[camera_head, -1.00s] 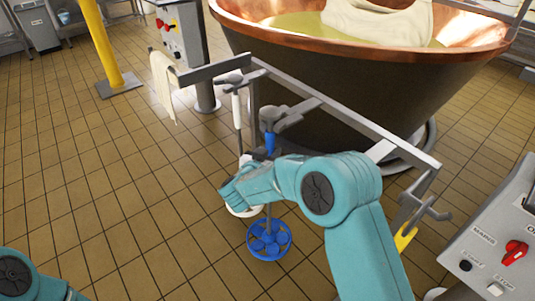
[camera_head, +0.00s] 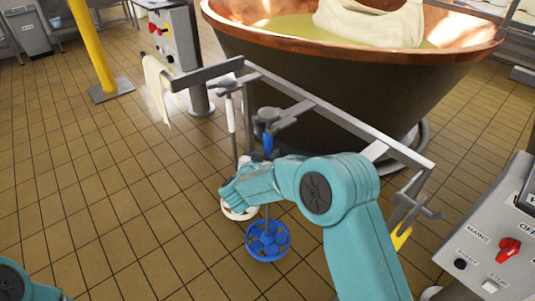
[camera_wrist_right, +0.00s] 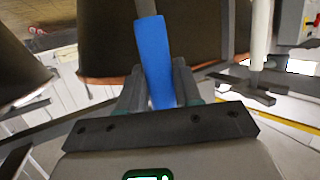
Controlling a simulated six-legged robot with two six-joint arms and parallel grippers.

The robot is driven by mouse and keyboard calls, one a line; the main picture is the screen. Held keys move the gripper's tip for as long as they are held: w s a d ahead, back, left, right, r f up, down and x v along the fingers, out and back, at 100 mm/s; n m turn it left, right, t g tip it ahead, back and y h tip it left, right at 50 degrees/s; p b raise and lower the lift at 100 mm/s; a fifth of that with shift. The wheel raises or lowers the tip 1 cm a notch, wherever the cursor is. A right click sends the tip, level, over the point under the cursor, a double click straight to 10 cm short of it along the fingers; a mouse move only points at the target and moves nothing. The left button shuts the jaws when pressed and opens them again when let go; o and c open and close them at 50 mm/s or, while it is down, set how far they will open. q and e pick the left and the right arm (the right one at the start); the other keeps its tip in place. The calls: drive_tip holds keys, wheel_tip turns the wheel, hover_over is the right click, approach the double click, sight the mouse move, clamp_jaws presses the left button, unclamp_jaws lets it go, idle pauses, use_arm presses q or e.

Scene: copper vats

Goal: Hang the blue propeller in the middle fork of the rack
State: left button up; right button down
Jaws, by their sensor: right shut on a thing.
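The blue propeller hangs upright, its caged blue head (camera_head: 268,241) low over the floor and its blue handle (camera_head: 267,141) at the top. My right gripper (camera_head: 262,158), partly hidden by my teal arm, is shut on the handle; the right wrist view shows the blue handle (camera_wrist_right: 155,58) between the fingers. The top of the propeller is at the middle fork (camera_head: 282,117) of the grey rack (camera_head: 335,113); I cannot tell whether it rests in the prongs. My left arm shows only at the lower left corner; its gripper is out of view.
A white-handled tool (camera_head: 231,110) hangs in the left fork, close beside the blue propeller. The right fork (camera_head: 418,206) has something yellow (camera_head: 401,238) below it. A copper vat (camera_head: 340,85) stands behind the rack. A control panel (camera_head: 490,255) is at right.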

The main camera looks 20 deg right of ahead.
drive_tip(key=shift+w+d+r, duration=0.1)
drive_tip(key=shift+d+r, duration=0.05)
drive_tip(key=shift+d, duration=0.05)
drive_tip(key=shift+w+d, duration=0.15)
drive_tip(key=shift+d, duration=0.3)
drive_tip(key=shift+w+d, duration=0.2)
drive_tip(key=shift+d, duration=0.3)
drive_tip(key=shift+w+d+p, duration=0.15)
drive_tip(key=shift+d+p, duration=0.15)
drive_tip(key=shift+d, duration=0.15)
drive_tip(key=shift+f, duration=0.2)
drive_tip(key=shift+f+b, duration=0.4)
drive_tip(key=shift+f, duration=0.3)
drive_tip(key=shift+d+f, duration=0.15)
drive_tip(key=shift+d, duration=0.05)
idle(0.9)
